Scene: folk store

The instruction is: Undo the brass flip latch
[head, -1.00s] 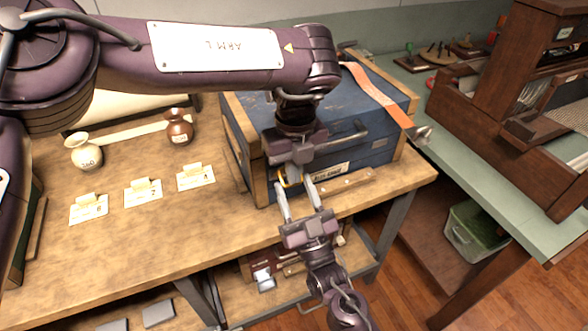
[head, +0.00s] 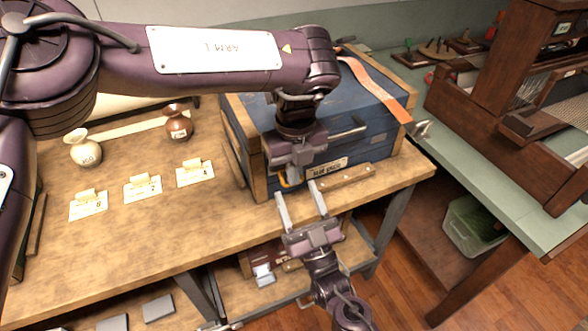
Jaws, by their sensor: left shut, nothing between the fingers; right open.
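The blue chest (head: 352,94) with wooden edges stands on the workbench, its lid down. My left gripper (head: 292,180) points down in front of the chest's front face, left of the paper label (head: 327,168). Its fingers are shut with nothing between them, and they are mostly hidden by its own body. The brass latch is not clearly visible; my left gripper covers that part of the chest front. My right gripper (head: 296,190) is open and empty. It reaches up from below, its two fingers apart, just in front of the bench edge near the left gripper.
An orange strap (head: 375,84) with a metal end crosses the lid. A dark handle (head: 340,134) juts from the chest front. A wooden strip (head: 347,178) lies before it. Bottles (head: 84,148) and cards (head: 143,188) stand left on the workbench (head: 165,230). A green bench (head: 500,195) is right.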

